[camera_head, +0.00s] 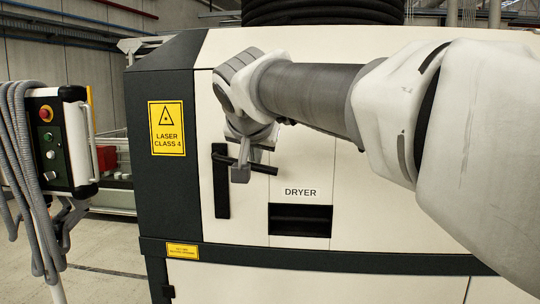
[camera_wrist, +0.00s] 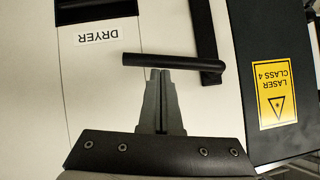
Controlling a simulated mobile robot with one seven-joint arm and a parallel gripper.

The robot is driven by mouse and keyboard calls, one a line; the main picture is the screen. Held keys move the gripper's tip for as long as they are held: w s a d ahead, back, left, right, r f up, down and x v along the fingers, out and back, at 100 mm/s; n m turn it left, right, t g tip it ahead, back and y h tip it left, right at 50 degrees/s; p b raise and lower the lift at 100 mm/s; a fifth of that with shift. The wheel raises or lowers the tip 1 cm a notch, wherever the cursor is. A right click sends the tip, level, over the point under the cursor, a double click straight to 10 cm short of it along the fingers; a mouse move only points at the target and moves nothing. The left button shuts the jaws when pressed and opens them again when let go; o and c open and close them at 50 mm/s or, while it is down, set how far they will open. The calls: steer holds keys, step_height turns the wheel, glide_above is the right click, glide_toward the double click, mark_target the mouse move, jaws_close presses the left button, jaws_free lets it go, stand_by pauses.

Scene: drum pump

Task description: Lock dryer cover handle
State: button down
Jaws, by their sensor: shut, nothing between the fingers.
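The black dryer cover handle (camera_head: 262,169) is a bar on an upright black plate (camera_head: 221,200) on the white machine front. In the head view the bar points right from the plate, sloping slightly down. In the wrist view, which is upside down, the handle (camera_wrist: 140,60) lies nearly level across the middle. My gripper (camera_head: 240,176) is shut and empty at the bar, partly covering it in the head view. In the wrist view the closed fingertips of my gripper (camera_wrist: 161,71) meet the bar's edge; I cannot tell whether they touch it.
The DRYER label (camera_head: 300,192) and a dark slot (camera_head: 300,220) are right of the handle. A yellow laser sign (camera_head: 167,128) is on the dark panel to the left. A control box (camera_head: 57,140) with grey hoses stands far left. My arm covers the upper right of the machine.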

steer(key=shift+d+f+b, duration=0.1)
steer(key=shift+f+b, duration=0.25)
steer(key=shift+b, duration=0.15)
steer(key=shift+w+a+f+m+t+y+b, duration=0.1)
steer(key=shift+a+f+m+t+y+b, duration=1.05)
steer(key=shift+b, duration=2.95)
steer(key=shift+w+a+f+m+t+y+b, duration=0.1)
steer(key=shift+a+f+m+t+y+b, duration=0.6)
steer(key=shift+f+m+y+b, duration=2.3)
steer(key=shift+w+a+f+m+t+h+b, duration=0.2)
steer(key=shift+a+f+m+t+b, duration=0.7)
steer(key=shift+b, duration=4.35)
steer(key=shift+s+a+r+g, duration=0.1)
steer(key=shift+a+r+g, duration=0.1)
steer(key=shift+a+g, duration=0.2)
steer(key=shift+d, duration=0.1)
